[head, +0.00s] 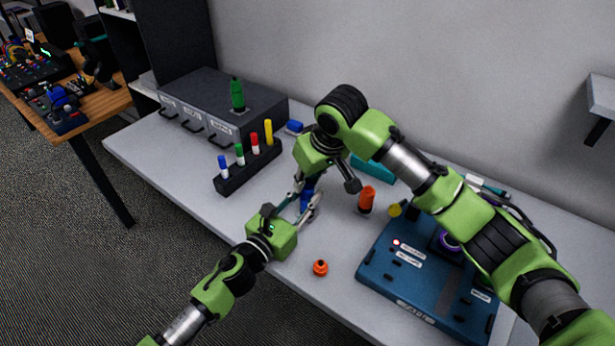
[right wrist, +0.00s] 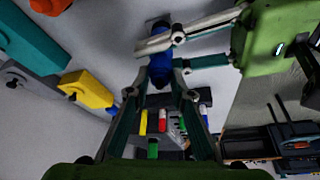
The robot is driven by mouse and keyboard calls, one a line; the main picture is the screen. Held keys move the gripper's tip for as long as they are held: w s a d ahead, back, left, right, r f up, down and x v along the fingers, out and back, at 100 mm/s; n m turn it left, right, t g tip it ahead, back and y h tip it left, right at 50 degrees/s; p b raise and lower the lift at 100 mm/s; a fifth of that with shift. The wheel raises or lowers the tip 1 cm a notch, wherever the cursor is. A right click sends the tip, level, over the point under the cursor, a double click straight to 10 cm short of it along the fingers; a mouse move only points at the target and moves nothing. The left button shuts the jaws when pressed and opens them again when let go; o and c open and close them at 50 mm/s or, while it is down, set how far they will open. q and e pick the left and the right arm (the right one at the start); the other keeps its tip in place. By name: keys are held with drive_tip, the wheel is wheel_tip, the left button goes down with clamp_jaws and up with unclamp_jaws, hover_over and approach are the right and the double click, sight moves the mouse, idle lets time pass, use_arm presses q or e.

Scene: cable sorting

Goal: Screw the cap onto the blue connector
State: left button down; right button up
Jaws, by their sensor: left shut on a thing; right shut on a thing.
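The blue connector (head: 305,203) stands at the middle of the table, between the fingers of my left gripper (head: 303,207), which is shut on it. It also shows in the right wrist view (right wrist: 161,32), behind the left fingers. My right gripper (head: 310,184) comes down from above, directly over the connector. In the right wrist view its fingertips (right wrist: 160,75) are shut on a blue piece (right wrist: 160,68), which looks like the cap, in line with the connector. The left fingers hide the joint, so I cannot tell whether the two touch or are threaded.
An orange connector (head: 366,201) stands right of the grippers; an orange cap (head: 320,268) lies near the front edge. A marker rack (head: 246,167) and grey drawer unit (head: 190,103) with a green connector (head: 237,95) are at left. A blue board (head: 388,283) is at right.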

drive_tip(key=shift+f, duration=0.8)
idle(0.4)
drive_tip(key=o, duration=0.7)
drive_tip(key=shift+f, duration=0.1)
drive_tip(key=shift+r, duration=2.4)
drive_tip(key=shift+w, duration=0.1)
drive_tip(key=shift+c, duration=0.4)
drive_tip(key=shift+w+a+r+n+g+h, duration=0.2)
drive_tip(key=shift+n+g+h, duration=0.2)
drive_tip(key=shift+n+g, duration=0.2)
drive_tip(key=shift+r+n+g+h, duration=0.4)
drive_tip(key=shift+n+g, duration=0.1)
drive_tip(key=shift+n, duration=0.2)
drive_tip(key=shift+s+d+r+n+g+h, duration=0.15)
drive_tip(key=shift+r+n+g+h, duration=0.1)
drive_tip(key=shift+r+n+g, duration=0.25)
drive_tip(key=shift+s+d+r+n+g+h, duration=0.1)
drive_tip(key=shift+r+n+g+h, duration=0.2)
drive_tip(key=shift+r, duration=0.3)
